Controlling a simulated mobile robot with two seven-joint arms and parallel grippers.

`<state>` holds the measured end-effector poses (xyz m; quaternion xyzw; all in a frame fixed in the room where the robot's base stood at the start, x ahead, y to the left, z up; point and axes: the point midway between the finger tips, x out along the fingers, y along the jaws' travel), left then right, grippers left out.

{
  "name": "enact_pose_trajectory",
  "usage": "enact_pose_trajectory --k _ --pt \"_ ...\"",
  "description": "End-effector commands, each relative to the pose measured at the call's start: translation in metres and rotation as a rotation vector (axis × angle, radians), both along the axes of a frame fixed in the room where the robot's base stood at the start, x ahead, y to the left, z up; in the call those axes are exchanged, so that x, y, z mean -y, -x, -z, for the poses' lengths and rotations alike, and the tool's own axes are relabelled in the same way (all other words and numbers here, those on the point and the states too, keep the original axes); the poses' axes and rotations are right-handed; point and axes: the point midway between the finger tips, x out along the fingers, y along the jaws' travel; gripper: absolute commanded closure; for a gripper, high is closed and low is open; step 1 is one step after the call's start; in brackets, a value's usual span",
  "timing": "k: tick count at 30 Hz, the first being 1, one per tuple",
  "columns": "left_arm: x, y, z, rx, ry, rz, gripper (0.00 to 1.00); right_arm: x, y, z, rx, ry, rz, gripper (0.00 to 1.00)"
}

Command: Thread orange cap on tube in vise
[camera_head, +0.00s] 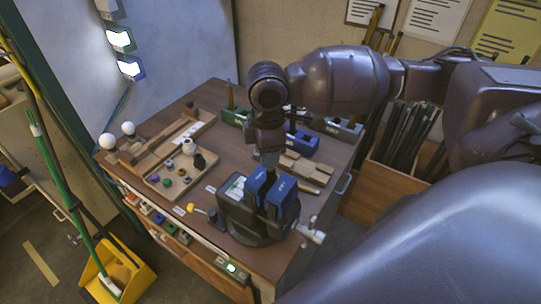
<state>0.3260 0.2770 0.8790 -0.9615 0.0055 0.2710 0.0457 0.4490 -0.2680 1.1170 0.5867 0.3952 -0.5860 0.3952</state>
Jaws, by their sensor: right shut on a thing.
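The vise (234,216), dark with blue jaws, stands at the front of the wooden workbench. My right gripper (269,150) reaches down from above, directly over the blue jaws. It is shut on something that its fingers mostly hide. A small grey-teal piece (269,160) shows just below the fingers, close above the jaws. I cannot tell whether this is the tube, or whether it touches the vise. My left gripper is not in view.
Green and blue bins (302,143) stand behind. White bulbs (107,141) are at the left edge.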

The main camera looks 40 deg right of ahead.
Motion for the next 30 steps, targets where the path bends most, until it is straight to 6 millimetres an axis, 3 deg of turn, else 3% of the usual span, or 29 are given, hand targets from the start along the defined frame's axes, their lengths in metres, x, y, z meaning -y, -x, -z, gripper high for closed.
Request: enact_pose_trajectory --k 10,23,30 --pt "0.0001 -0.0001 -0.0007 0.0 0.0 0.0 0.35 0.0016 0.0004 0.0039 -0.009 0.002 0.318 0.99" --pt "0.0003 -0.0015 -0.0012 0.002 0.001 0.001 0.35 0.0017 -0.0003 0.0034 -0.007 0.002 0.376 0.99" --pt "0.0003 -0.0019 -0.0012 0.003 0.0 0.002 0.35 0.0024 -0.0011 0.0036 -0.005 0.001 0.575 0.99"
